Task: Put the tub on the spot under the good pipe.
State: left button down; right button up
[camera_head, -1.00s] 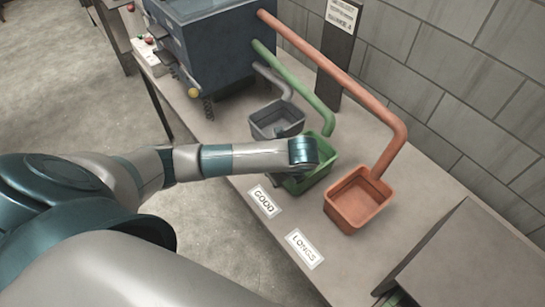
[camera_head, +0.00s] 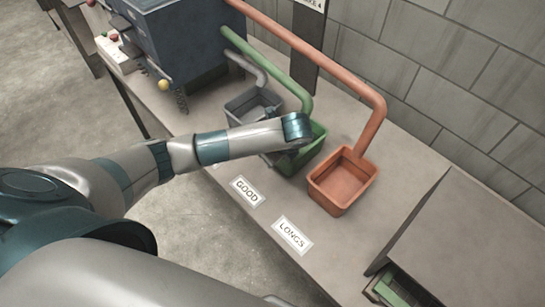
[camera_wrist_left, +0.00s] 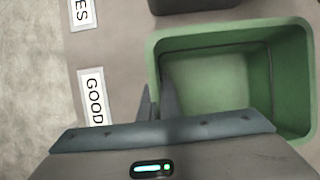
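The green tub (camera_head: 309,152) stands on the bench below the open end of the green pipe (camera_head: 284,78), behind the GOOD label (camera_head: 247,191). The left wrist view looks down into the green tub (camera_wrist_left: 210,85), which shows no contents in its visible part. My left gripper (camera_wrist_left: 157,92) is at the tub's left wall in that view, with one narrow finger on each side of the rim and little gap between them. It looks shut on the wall. In the head view my left wrist hides part of the tub. My right gripper is not in view.
An orange tub (camera_head: 342,181) stands to the right below the orange pipe (camera_head: 330,62), behind the LONGS label (camera_head: 292,234). A grey tub (camera_head: 252,104) stands to the left. A dark machine (camera_head: 178,38) and grey wall are behind. A grey sloped box (camera_head: 470,240) stands at right.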

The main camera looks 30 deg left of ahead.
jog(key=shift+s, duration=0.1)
pick_arm(q)
jog(key=c, duration=1.9)
grip_release()
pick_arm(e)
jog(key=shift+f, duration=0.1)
